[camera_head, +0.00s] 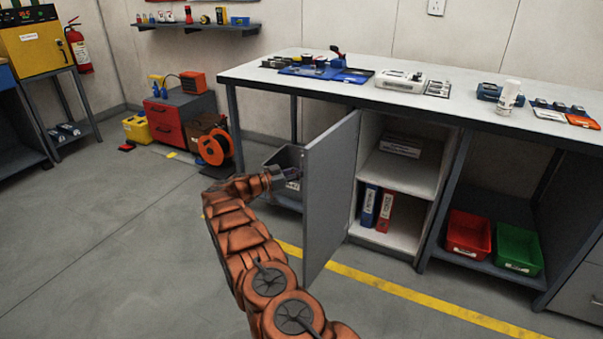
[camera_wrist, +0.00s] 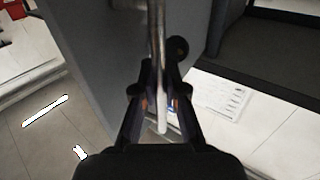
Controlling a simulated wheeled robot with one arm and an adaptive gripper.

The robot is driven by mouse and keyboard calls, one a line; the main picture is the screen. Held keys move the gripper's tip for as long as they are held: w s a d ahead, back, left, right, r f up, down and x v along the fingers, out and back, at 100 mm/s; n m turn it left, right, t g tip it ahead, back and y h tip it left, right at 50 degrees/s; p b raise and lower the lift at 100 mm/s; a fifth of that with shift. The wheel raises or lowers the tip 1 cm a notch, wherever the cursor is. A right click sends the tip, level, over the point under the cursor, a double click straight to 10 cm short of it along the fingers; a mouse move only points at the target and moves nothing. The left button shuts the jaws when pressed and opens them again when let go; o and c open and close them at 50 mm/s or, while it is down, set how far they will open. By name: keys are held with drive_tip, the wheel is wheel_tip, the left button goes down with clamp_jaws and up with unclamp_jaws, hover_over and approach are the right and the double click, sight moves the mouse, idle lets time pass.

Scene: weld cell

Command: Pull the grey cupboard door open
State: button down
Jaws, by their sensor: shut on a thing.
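The grey cupboard door (camera_head: 331,195) stands swung well out from the cupboard (camera_head: 408,176) under the bench, so the shelves inside show. My gripper (camera_head: 291,177) is at the door's left, outer side in the head view, near its free edge. In the wrist view my gripper (camera_wrist: 159,78) is shut on a thin upright bar (camera_wrist: 157,30), which looks like the door's handle. The grey door surface (camera_wrist: 95,45) shows behind it there. The handle is hidden in the head view.
Blue and red binders (camera_head: 370,206) stand inside the cupboard. Red (camera_head: 468,236) and green (camera_head: 518,250) bins sit on the lower shelf at right. The white bench top (camera_head: 350,88) overhangs the cupboard. Floor in front, with a yellow line (camera_head: 420,298), is clear.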

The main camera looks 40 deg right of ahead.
drive_tip(key=shift+d+r, duration=0.2)
drive_tip(key=shift+d, duration=0.05)
drive_tip(key=c, duration=1.4)
unclamp_jaws()
drive_tip(key=shift+o, duration=1)
drive_tip(key=shift+a+f, duration=0.15)
drive_tip(key=shift+a, duration=0.1)
drive_tip(key=w+a, duration=0.2)
drive_tip(key=a, duration=1)
